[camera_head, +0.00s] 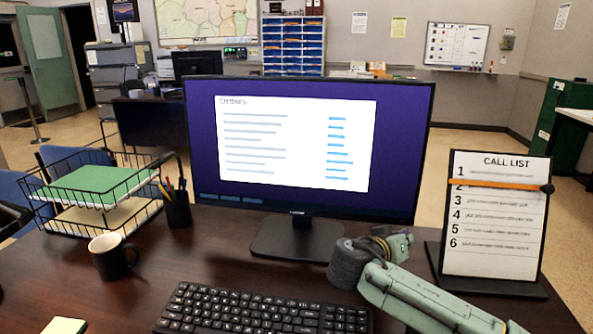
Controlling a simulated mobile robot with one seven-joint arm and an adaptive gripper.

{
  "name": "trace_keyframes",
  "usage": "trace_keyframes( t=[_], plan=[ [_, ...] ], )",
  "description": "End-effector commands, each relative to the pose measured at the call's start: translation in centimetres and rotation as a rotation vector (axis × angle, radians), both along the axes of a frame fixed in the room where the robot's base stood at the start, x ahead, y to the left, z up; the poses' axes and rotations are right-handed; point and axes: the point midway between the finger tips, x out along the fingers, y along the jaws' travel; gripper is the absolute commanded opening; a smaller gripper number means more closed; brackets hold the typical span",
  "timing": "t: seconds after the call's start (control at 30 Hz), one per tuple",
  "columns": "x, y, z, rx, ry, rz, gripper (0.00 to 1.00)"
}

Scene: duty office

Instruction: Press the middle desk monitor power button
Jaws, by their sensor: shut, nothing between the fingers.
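The desk monitor (297,150) stands in the middle of the dark wooden desk, on a black stand (297,239). Its screen is lit, with a white page on a purple background. I cannot make out a power button on its black frame. My gripper (400,242) is low in front of the monitor's lower right corner, at the end of my grey-green arm, which comes in from the bottom right. It is small and partly hidden by my wrist. It is shut and empty. I cannot tell whether it touches the monitor.
A black keyboard (262,312) lies in front of the monitor. A call list board (495,215) stands close to the right of my arm. A mug (111,259), a pen cup (177,210) and a wire tray (62,222) stand on the left. Another monitor (197,64) is behind.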

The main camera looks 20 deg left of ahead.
Motion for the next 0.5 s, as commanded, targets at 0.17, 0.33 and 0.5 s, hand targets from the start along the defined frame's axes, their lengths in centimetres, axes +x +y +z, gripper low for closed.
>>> trace_keyframes(
  t=[0.17, 0.33, 0.5],
  plan=[
    [-1.8, -0.4, 0.0, 0.002, 0.000, 0.000, 0.00],
    [-3.5, -0.7, 0.1, 0.003, -0.001, 0.000, 0.00],
    [-4.5, -1.0, 0.3, 0.001, 0.000, 0.000, 0.00]
  ],
)
